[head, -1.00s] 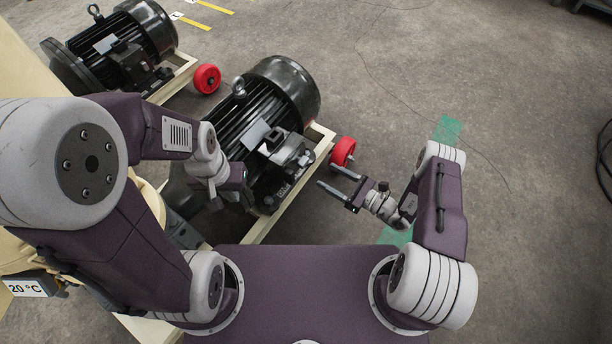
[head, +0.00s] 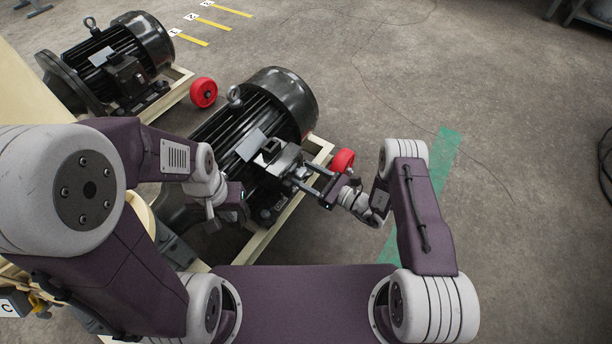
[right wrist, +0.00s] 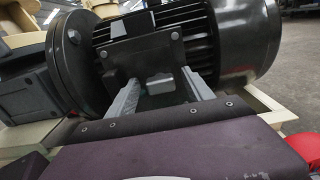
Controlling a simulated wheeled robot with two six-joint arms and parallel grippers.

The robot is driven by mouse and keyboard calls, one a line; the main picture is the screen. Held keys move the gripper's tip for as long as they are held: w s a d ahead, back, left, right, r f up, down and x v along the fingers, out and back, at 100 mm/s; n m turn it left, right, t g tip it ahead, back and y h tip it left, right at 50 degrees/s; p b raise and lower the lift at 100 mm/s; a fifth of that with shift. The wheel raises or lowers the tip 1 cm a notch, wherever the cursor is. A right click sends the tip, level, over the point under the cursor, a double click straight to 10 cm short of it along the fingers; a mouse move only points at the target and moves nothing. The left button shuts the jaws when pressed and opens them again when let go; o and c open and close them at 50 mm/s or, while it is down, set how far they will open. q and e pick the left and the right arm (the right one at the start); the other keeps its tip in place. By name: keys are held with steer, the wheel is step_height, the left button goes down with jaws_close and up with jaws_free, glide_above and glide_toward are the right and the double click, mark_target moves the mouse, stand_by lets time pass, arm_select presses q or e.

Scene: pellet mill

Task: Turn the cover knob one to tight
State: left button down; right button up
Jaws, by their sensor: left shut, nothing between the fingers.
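The near black motor (head: 262,115) carries a terminal box (head: 283,160) on its near side. In the right wrist view, a small grey knob-like piece (right wrist: 160,83) stands out from the dark box face (right wrist: 148,58). I cannot make out its marking or how far it is turned. My right gripper (head: 308,178) is at the box; its two grey fingers stand apart on either side of the piece, with gaps, so it is open. It also shows in the right wrist view (right wrist: 160,97). My left gripper (head: 212,222) is shut and empty, left of the box.
A second black motor (head: 118,55) stands at the back left on a cream frame. Red wheels (head: 343,160) sit beside the frames. Yellow marks (head: 217,23) lie at the back.

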jaws_close()
steer(key=shift+m, duration=0.4)
steer(key=m+p, duration=0.1)
steer(key=m, duration=0.4)
steer(key=m+p, duration=0.1)
steer(key=m, duration=0.1)
steer(key=shift+w+d+f+m, duration=0.1)
steer(key=shift+w+m, duration=0.05)
steer(key=shift+m, duration=0.15)
steer(key=m, duration=0.4)
steer(key=shift+f, duration=0.1)
steer(key=m, duration=0.5)
steer(key=shift+f, duration=0.15)
steer(key=shift+m, duration=0.4)
